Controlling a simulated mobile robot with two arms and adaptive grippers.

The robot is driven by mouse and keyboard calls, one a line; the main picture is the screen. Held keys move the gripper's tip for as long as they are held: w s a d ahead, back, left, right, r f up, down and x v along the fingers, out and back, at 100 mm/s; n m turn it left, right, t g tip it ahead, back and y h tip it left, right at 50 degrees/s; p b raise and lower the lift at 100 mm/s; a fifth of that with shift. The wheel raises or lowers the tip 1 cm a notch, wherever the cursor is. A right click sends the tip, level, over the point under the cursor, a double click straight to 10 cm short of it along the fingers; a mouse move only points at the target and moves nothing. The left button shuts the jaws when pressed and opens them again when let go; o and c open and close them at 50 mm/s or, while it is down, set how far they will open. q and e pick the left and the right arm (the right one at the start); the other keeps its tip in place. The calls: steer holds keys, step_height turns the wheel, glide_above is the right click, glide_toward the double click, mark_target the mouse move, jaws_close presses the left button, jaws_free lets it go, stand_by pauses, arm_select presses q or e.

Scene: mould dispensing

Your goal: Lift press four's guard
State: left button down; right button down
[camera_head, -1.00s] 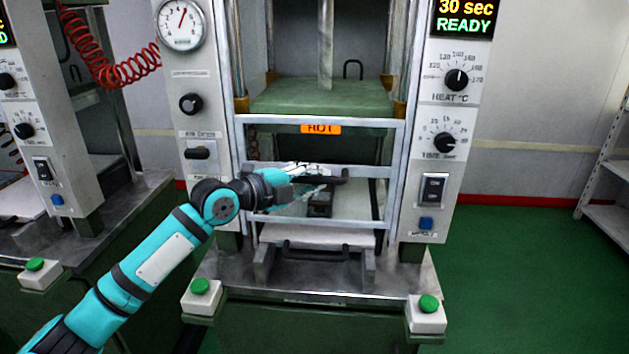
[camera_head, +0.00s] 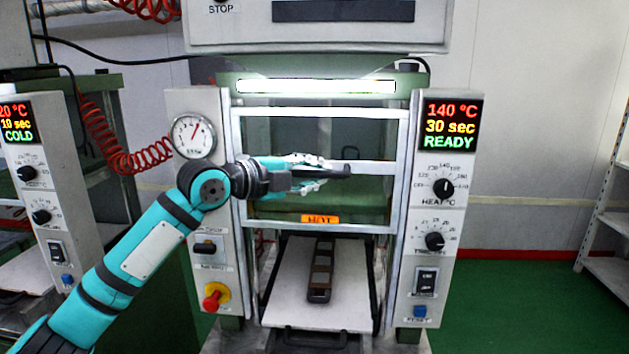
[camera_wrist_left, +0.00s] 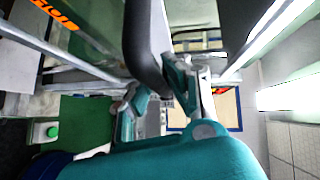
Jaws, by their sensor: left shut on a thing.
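The press guard (camera_head: 370,229), a silver frame with a clear pane and an orange HOT label (camera_head: 320,219), stands raised in the press opening. Its lower bar is well above the white platen (camera_head: 275,310). My left gripper (camera_head: 322,174) is shut on the guard's black handle (camera_head: 342,168) at the middle bar. In the left wrist view the handle (camera_wrist_left: 148,45) runs between the fingers (camera_wrist_left: 158,82). A dark mould (camera_head: 320,272) with brown cavities lies on the platen, uncovered by the guard. My right gripper is out of view.
The right panel's display (camera_head: 451,126) reads 140 °C, 30 sec, READY. A red emergency knob (camera_head: 213,297) and a gauge (camera_head: 194,135) are on the left column. Another press (camera_head: 40,190), marked COLD, stands left. Green floor is open at right, before a shelf (camera_head: 607,200).

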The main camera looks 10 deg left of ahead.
arm_select(q)
steer(key=shift+r, duration=0.35)
steer(key=c, duration=1.3)
jaws_free()
steer(key=shift+f, duration=0.1)
steer(key=shift+s+a, duration=0.2)
steer(key=shift+a, duration=0.05)
steer(key=v, duration=1.1)
steer(key=shift+s, duration=0.2)
